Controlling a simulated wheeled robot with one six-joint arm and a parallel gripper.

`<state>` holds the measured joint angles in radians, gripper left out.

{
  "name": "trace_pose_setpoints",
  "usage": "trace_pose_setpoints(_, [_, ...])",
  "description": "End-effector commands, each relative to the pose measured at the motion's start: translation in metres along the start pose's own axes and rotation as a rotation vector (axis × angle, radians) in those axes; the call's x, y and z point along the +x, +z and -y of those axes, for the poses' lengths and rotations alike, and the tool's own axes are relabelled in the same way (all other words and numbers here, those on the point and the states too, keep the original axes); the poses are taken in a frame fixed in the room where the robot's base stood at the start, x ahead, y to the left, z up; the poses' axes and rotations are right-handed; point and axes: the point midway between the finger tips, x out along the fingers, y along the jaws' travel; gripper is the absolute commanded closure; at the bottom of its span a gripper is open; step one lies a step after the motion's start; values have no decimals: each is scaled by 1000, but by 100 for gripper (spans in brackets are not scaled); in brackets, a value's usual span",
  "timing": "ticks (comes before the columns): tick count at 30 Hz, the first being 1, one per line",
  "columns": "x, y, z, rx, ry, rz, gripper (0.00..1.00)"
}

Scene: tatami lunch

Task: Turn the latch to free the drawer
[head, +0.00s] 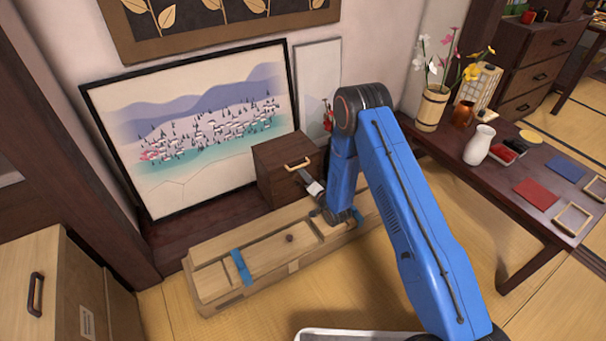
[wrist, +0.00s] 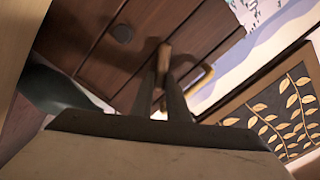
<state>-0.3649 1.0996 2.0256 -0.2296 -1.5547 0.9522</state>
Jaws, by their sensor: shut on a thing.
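The small dark-brown drawer cabinet (head: 272,178) stands behind the long light-wood box, against the wall. Its brass handle (head: 298,163) shows on the front, and in the wrist view the handle (wrist: 204,78) is just right of my fingers. My gripper (head: 314,187) is low in front of the cabinet. In the wrist view my gripper (wrist: 164,75) has its two fingers closed on a small brown wooden piece, which looks like the latch (wrist: 164,55). Most of the latch is hidden between the fingers, so its exact angle is unclear. The drawer looks closed.
The long wooden box (head: 215,249) with a blue band (head: 241,267) lies under my arm. A framed landscape picture (head: 130,110) leans on the wall behind. A low dark table (head: 450,160) with vases stands at right. A light-wood chest (head: 32,255) is at left.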

Motion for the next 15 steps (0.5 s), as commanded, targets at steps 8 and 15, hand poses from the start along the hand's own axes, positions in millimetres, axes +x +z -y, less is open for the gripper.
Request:
trace_pose_setpoints(8, [0,0,-6,257,1,-1,100])
trace_pose_setpoints(15, [0,1,-9,445,0,-2,100])
